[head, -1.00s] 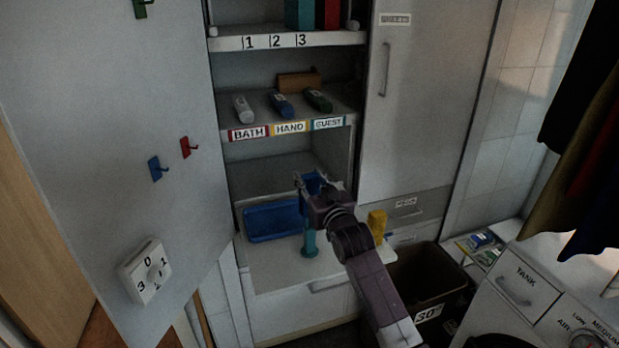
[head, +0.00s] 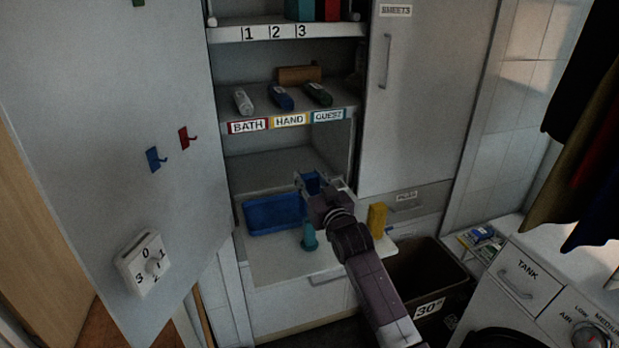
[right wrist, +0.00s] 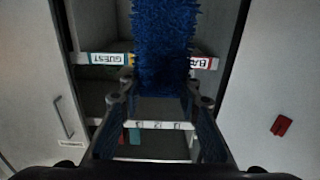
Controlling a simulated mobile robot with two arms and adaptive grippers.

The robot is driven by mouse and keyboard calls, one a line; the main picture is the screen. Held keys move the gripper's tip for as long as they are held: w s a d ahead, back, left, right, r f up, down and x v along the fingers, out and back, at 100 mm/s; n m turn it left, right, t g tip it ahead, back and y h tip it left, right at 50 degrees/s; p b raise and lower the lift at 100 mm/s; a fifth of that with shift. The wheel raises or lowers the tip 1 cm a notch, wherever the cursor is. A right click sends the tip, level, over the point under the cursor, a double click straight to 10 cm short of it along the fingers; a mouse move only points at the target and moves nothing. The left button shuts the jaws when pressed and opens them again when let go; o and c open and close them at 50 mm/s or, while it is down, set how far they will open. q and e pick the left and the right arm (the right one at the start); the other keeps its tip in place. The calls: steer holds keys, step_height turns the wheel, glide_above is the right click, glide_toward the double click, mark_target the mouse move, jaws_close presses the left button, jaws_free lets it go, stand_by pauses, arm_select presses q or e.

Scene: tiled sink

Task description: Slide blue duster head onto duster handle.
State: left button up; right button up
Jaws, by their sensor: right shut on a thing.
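The blue duster head (right wrist: 165,45) is bristly and held between the fingers of my right gripper (head: 312,183). In the head view only a small blue part of it (head: 313,187) shows between the fingers. In the right wrist view it extends up out of the frame. A teal upright piece, apparently the duster handle (head: 309,240), stands on the white counter just below my right gripper. Its top is close to or behind the gripper; I cannot tell whether the head touches it. My left gripper is not in view.
A yellow block (head: 377,219) stands to the right, beside my arm. An open door (head: 110,130) bounds the left; a dark bin (head: 440,275) stands at right.

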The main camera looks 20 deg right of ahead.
steer(key=shift+f+b, duration=0.65)
steer(key=shift+f, duration=0.45)
steer(key=o, duration=1.2)
steer(key=shift+o, duration=0.2)
steer(key=s, duration=1.2)
steer(key=shift+d, duration=0.2)
